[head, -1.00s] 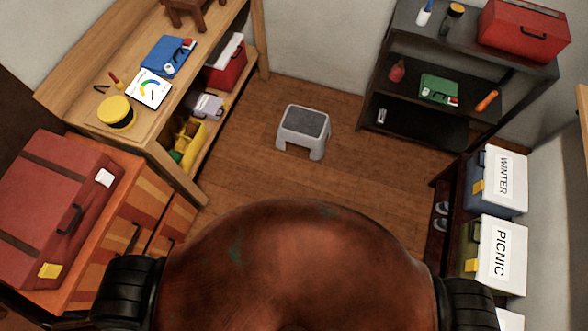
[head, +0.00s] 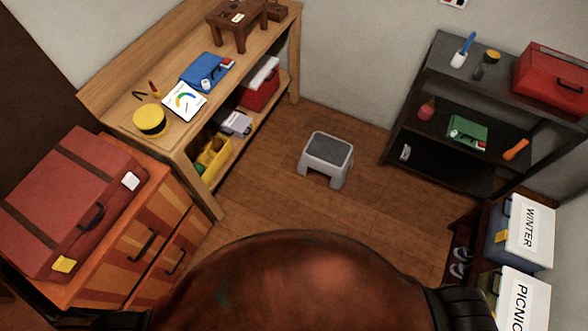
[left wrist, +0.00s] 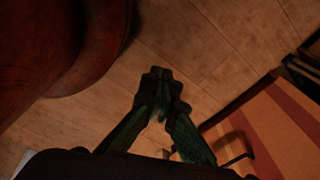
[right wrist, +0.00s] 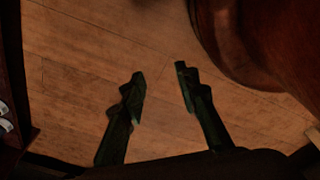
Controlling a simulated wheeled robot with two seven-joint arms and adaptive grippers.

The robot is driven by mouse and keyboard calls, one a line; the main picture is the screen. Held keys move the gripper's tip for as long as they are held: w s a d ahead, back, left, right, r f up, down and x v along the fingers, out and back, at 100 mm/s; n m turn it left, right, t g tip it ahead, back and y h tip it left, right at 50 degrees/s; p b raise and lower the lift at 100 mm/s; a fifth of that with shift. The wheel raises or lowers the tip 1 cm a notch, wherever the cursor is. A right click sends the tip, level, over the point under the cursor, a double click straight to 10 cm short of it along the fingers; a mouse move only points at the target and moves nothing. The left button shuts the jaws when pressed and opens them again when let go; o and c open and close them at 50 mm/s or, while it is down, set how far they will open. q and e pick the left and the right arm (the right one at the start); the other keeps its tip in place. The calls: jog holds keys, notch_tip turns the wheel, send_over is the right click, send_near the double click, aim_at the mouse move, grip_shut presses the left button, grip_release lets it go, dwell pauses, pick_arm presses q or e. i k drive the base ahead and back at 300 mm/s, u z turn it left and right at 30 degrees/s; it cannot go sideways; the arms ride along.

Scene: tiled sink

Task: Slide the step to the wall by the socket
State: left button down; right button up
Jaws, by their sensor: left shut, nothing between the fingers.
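The step (head: 327,152) is a small grey stool with a dark top. It stands upright on the wooden floor ahead of my body, between the wooden workbench and the dark shelf. A socket cannot be made out in any view. My left gripper (left wrist: 160,78) shows in the left wrist view with its fingers together and nothing between them, above bare floor. My right gripper (right wrist: 160,85) shows in the right wrist view with its fingers apart and empty, above bare floor. Neither gripper shows in the head view, and both are well away from the step.
The workbench (head: 185,142) stands at the left, with a drawer unit (head: 150,250) carrying a red suitcase (head: 70,200) nearer me. The dark shelf (head: 440,165) stands at the right, near boxes marked WINTER (head: 528,230) and PICNIC (head: 524,300). Floor around the step is clear.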

aim_at(325, 153)
jog(key=u, duration=0.35)
jog(key=i, duration=0.85)
jog(key=z, duration=0.55)
jog(key=i, duration=0.9)
jog(key=z, duration=0.85)
